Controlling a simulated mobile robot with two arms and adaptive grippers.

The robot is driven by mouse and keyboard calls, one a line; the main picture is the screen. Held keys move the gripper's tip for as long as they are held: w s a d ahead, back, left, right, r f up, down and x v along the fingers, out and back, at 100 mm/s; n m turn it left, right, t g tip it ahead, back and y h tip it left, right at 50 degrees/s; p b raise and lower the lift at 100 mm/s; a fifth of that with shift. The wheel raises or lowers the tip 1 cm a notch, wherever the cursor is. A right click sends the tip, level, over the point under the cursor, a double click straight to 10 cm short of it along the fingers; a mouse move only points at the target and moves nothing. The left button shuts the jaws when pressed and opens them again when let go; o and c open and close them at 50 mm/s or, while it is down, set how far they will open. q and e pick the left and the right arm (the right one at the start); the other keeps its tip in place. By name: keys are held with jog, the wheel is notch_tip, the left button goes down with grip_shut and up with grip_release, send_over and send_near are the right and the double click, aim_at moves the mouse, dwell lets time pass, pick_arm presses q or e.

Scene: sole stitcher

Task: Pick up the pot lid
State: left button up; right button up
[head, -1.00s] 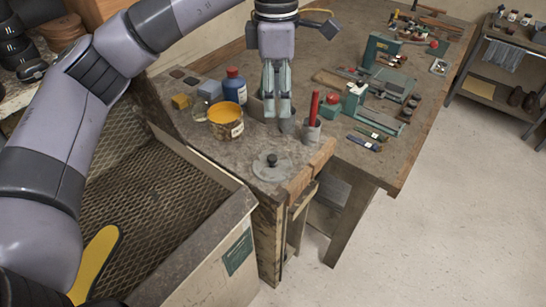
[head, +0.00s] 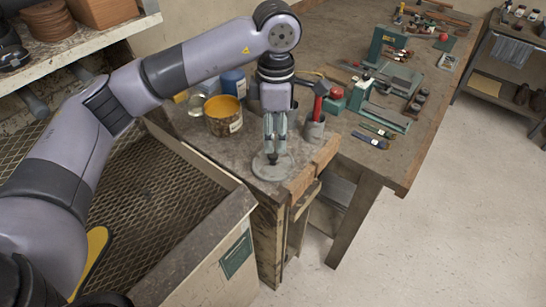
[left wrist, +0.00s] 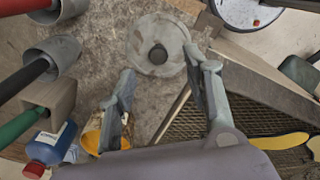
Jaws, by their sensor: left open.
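The pot lid (head: 266,167) is a grey disc with a dark round knob, lying flat on the bench near its front corner. It also shows in the left wrist view (left wrist: 143,50), with the knob (left wrist: 158,54) at its middle. My left gripper (head: 273,155) points down over the lid, its fingertips close to the knob. In the left wrist view the open left fingers (left wrist: 160,75) stand apart on either side of the lid's near part, with nothing between them. In the head view the fingers hide part of the lid. My right gripper is not in view.
A yellow glue pot (head: 223,116), a blue bottle (head: 234,84) and a grey cup with a red-handled tool (head: 314,127) stand near the lid. A mesh-lined bin (head: 150,220) lies left of the bench. Tools spread over the bench at right.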

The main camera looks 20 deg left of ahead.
aim_at(273, 154)
pick_arm(q)
notch_tip(273, 154, down, 2)
jog(key=shift+f, duration=0.25)
jog(key=shift+f+p, duration=0.25)
jog(key=shift+p, duration=0.25)
jog(key=f, duration=0.1)
jog(key=f+p, duration=0.1)
jog(key=f, duration=0.1)
jog(key=shift+w+a+f+p, duration=0.1)
jog(key=shift+a+f+p, duration=0.2)
jog(key=shift+f, duration=0.55)
grip_shut()
